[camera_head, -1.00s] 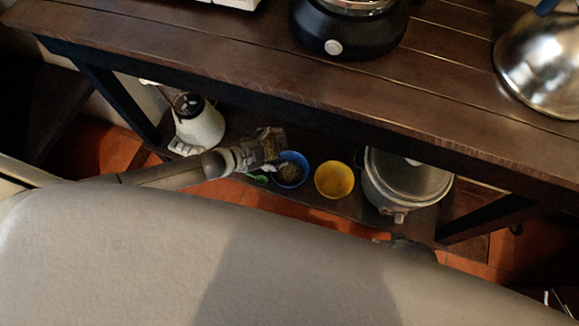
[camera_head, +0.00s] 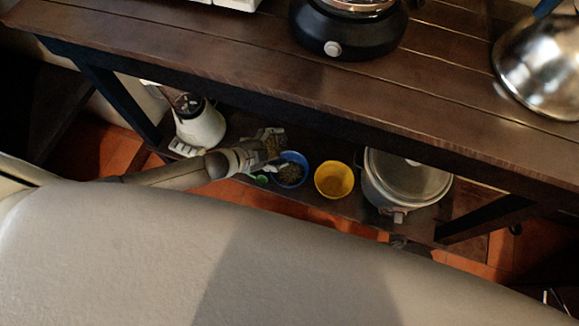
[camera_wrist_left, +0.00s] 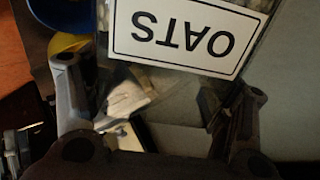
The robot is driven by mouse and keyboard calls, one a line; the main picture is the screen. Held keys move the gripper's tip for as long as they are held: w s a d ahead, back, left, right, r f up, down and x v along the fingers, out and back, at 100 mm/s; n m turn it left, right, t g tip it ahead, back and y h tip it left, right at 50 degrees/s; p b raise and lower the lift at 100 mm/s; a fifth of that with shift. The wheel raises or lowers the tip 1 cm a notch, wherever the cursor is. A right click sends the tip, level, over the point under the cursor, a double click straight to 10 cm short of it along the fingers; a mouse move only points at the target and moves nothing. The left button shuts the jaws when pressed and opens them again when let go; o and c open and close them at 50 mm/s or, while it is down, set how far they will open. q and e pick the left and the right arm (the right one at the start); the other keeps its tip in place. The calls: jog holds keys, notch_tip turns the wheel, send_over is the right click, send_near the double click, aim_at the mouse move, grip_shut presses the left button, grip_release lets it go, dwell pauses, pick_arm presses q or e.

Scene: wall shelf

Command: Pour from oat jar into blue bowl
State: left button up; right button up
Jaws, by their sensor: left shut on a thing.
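My left gripper (camera_head: 258,155) is shut on the oat jar (camera_head: 271,141), a clear jar with brownish contents, on the lower shelf level. In the left wrist view the jar's white OATS label (camera_wrist_left: 185,35) shows upside down between the fingers. The jar is tilted, its far end close to the blue bowl (camera_head: 304,160). The bowl is just right of the jar and has dark, grainy contents in it. Part of the blue bowl (camera_wrist_left: 62,14) also shows at the top left of the left wrist view. My right gripper is not in view.
A yellow bowl (camera_head: 334,179) stands right of the blue one, then a lidded metal pot (camera_head: 415,180). A white blender (camera_head: 200,128) stands left. A small green thing (camera_head: 262,180) lies below the gripper. The wooden upper shelf (camera_head: 230,60) overhangs them.

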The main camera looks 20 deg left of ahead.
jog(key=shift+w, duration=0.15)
pick_arm(q)
jog(key=shift+d+f+m+y, duration=0.25)
jog(key=shift+m+y, duration=0.05)
jog(key=shift+y, duration=0.1)
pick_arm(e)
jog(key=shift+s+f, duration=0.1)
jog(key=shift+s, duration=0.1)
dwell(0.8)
pick_arm(q)
jog(key=shift+d+f+y, duration=0.15)
jog(key=shift+f+y, duration=0.05)
jog(key=shift+y, duration=0.1)
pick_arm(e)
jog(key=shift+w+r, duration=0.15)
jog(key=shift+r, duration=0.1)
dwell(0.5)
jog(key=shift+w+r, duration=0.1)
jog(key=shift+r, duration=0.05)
pick_arm(q)
jog(key=shift+f, duration=0.1)
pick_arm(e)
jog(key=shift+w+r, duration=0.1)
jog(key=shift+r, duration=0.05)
pick_arm(q)
jog(key=shift+d, duration=0.1)
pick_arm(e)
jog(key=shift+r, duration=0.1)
